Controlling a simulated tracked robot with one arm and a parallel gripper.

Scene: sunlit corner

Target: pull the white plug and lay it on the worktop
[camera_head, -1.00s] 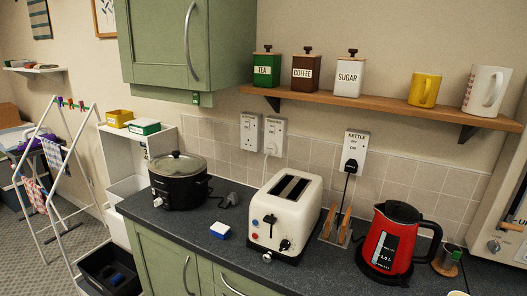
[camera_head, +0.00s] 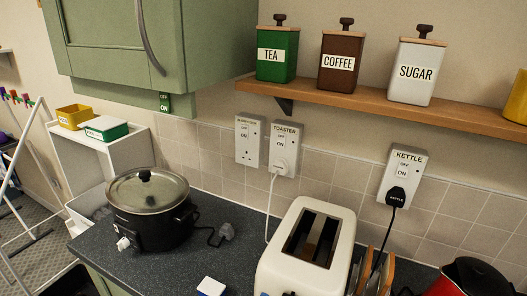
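A white plug (camera_head: 281,167) sits in the switched wall socket labelled TOASTER (camera_head: 287,141). Its white cord hangs down the tiles and runs behind the cream toaster (camera_head: 311,244). The dark worktop (camera_head: 150,265) lies below, with bare room to the left of the toaster. A black plug (camera_head: 396,196) sits in the KETTLE socket (camera_head: 407,171) at the right. My gripper does not show in this view.
A small blue and white box (camera_head: 211,287) lies in front. A wooden shelf (camera_head: 430,113) with canisters and a green cupboard (camera_head: 120,40) overhang.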

